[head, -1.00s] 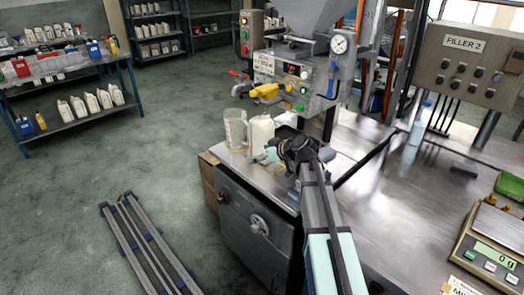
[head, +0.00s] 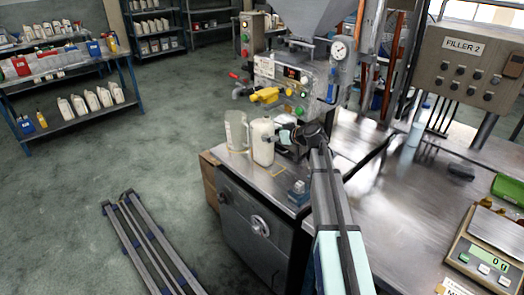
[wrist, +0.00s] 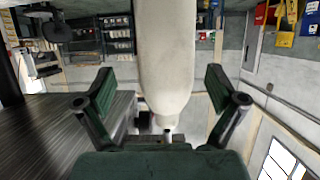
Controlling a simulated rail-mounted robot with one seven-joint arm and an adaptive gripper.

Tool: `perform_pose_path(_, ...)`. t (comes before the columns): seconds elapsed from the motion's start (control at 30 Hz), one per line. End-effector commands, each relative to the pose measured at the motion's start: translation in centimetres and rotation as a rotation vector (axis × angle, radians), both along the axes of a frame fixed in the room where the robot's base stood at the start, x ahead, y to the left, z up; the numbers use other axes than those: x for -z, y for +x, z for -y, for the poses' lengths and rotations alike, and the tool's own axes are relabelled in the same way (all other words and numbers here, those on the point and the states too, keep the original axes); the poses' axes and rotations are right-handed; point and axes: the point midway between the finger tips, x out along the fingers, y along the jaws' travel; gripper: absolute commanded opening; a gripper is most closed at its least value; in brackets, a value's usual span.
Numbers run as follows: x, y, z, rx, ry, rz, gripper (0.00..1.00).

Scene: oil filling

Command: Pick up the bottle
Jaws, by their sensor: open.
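A cream-white bottle (head: 262,142) stands upright on the metal bench top of the filling machine, beside a translucent jug (head: 236,131). My gripper (head: 285,136) is just right of the bottle, level with its upper body. In the wrist view, which appears upside down, the bottle (wrist: 165,50) hangs neck-down between the two spread fingers of my gripper (wrist: 160,88). Clear gaps show on both sides between the fingers and the bottle. The gripper is open and holds nothing.
The yellow filling nozzle (head: 266,95) and machine panel are above and behind the bottle. A small blue item (head: 298,190) lies near the bench's front edge. A scale (head: 490,250) is at the right. The bench front between bottle and blue item is mostly clear.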

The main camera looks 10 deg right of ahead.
Motion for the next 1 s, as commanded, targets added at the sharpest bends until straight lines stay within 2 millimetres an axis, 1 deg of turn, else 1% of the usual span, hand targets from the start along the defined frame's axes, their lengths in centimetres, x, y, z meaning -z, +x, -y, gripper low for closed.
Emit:
perform_pose_path(0.03, 0.1, 0.6, -0.4, -0.002, 0.0, -0.001, 0.94)
perform_pose_path(0.1, 0.4, 1.0, -0.6, -0.002, 0.0, -0.001, 0.94)
perform_pose_path(0.37, 0.8, 1.7, -1.3, -0.001, 0.0, 0.0, 0.94)
perform_pose_path(0.57, 1.6, 3.4, -3.1, -0.001, 0.0, -0.003, 0.94)
perform_pose_path(0.6, 2.0, 4.0, -3.3, -0.001, 0.0, -0.003, 0.94)
perform_pose_path(0.7, 2.5, 4.7, -3.9, -0.001, -0.001, -0.001, 0.94)
perform_pose_path(0.97, 2.7, 4.8, -4.0, 0.0, -0.001, 0.001, 0.94)
perform_pose_path(1.0, 2.7, 4.8, -4.0, 0.0, -0.001, 0.001, 0.84)
